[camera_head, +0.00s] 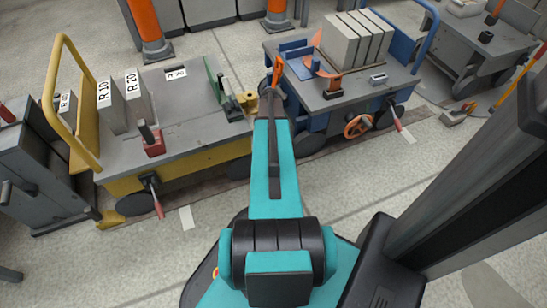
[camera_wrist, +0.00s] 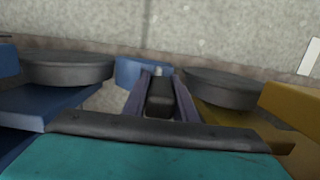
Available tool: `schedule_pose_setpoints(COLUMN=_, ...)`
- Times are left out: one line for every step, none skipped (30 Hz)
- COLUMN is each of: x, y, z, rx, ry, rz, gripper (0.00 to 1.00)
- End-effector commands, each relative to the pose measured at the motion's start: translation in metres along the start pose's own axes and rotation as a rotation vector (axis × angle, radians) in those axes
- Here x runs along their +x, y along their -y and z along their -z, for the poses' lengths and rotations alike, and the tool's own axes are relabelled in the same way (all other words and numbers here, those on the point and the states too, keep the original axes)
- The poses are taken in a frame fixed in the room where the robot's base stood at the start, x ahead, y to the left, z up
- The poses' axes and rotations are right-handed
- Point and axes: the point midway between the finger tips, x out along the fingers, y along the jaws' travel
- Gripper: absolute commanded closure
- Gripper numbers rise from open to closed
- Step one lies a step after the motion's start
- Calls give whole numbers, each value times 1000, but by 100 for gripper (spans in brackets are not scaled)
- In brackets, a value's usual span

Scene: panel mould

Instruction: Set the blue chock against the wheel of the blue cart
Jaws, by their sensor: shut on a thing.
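The blue cart (camera_head: 345,92) stands right of centre in the head view, with a dark wheel (camera_head: 384,118) under its near right side. In the wrist view, a dark wheel (camera_wrist: 67,68) beside blue framework is at left. My gripper (camera_wrist: 160,80) points down between two wheels and is shut on the blue chock (camera_wrist: 129,72), which shows just beyond the fingers. The chock's left end is close to the left wheel; I cannot tell whether they touch. In the head view my arm hides the fingers and the chock.
The yellow cart (camera_head: 188,130) stands close on the left, leaving a narrow gap. Its wheel (camera_wrist: 225,87) is just right of my fingers in the wrist view. A grey cart (camera_head: 480,45) stands at far right. The near floor is mostly clear.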

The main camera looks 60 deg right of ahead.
Motion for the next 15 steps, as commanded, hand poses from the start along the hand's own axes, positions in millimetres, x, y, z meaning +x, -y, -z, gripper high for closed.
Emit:
schedule_pose_setpoints(x=10, y=0, z=2, rx=0, ry=1, rz=0, gripper=100)
schedule_pose_setpoints(x=13, y=0, z=2, rx=0, ry=0, rz=0, gripper=100)
schedule_pose_setpoints(x=16, y=-1, z=3, rx=1, ry=-1, rz=-1, gripper=100)
schedule_pose_setpoints(x=18, y=-1, z=3, rx=1, ry=-1, rz=-1, gripper=100)
schedule_pose_setpoints(x=19, y=-1, z=3, rx=1, ry=-1, rz=-1, gripper=100)
schedule_pose_setpoints(x=20, y=-1, z=3, rx=1, ry=-2, rz=-1, gripper=100)
schedule_pose_setpoints(x=20, y=-1, z=3, rx=1, ry=-2, rz=-1, gripper=100)
schedule_pose_setpoints(x=21, y=-1, z=3, rx=1, ry=-2, rz=-1, gripper=100)
schedule_pose_setpoints(x=20, y=-1, z=3, rx=1, ry=-2, rz=-1, gripper=100)
schedule_pose_setpoints(x=20, y=-1, z=3, rx=1, ry=-2, rz=-1, gripper=100)
schedule_pose_setpoints(x=20, y=-1, z=3, rx=1, ry=-2, rz=-1, gripper=100)
schedule_pose_setpoints(x=20, y=-1, z=3, rx=1, ry=-2, rz=-1, gripper=100)
schedule_pose_setpoints(x=20, y=-1, z=3, rx=1, ry=-2, rz=-1, gripper=100)
schedule_pose_setpoints(x=20, y=-1, z=3, rx=1, ry=-1, rz=-1, gripper=100)
schedule_pose_setpoints(x=20, y=-1, z=3, rx=1, ry=-1, rz=-1, gripper=100)
